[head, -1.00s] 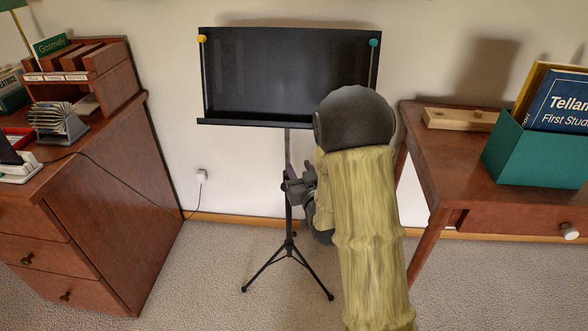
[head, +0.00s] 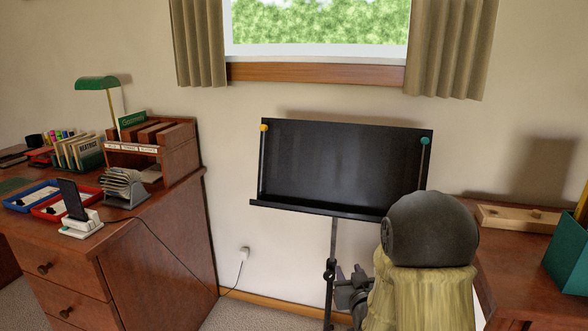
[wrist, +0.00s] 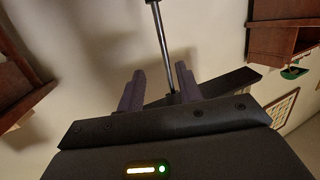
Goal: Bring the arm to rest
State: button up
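My arm, with a dark round joint and a yellowish sleeve, rises in front of the music stand in the head view. My gripper (head: 350,276) is low beside the stand's pole, partly hidden by the arm. In the wrist view, the two fingers of my gripper (wrist: 160,78) stand apart, with nothing visible held between them. The black music stand (head: 340,165) has an empty desk, with a yellow knob at left and a green knob at right. Its pole (wrist: 160,38) and part of its dark ledge show beyond the fingers in the wrist view.
A brown drawer desk (head: 165,250) with a lamp, trays and sorter stands at left. A brown side table (head: 510,270) at right bears a wooden block (head: 515,218) and a green box (head: 568,258). A window (head: 318,28) is above. Some floor shows between desk and stand.

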jog(key=s+f+g+h+p, duration=0.1)
jog(key=s+f+g+p, duration=0.1)
jog(key=s+g, duration=1.7)
jog(key=s+r+t+p, duration=0.2)
jog(key=r+p, duration=1.7)
jog(key=s+r+t+p, duration=0.2)
jog(key=r+t+p, duration=0.1)
jog(key=r+p, duration=1.6)
jog(key=shift+s+a+r+m, duration=0.2)
jog(key=shift+a+m, duration=0.1)
jog(key=shift+m, duration=0.1)
jog(key=shift+f, duration=0.1)
jog(key=shift+o, duration=0.2)
jog(key=shift+w, duration=0.15)
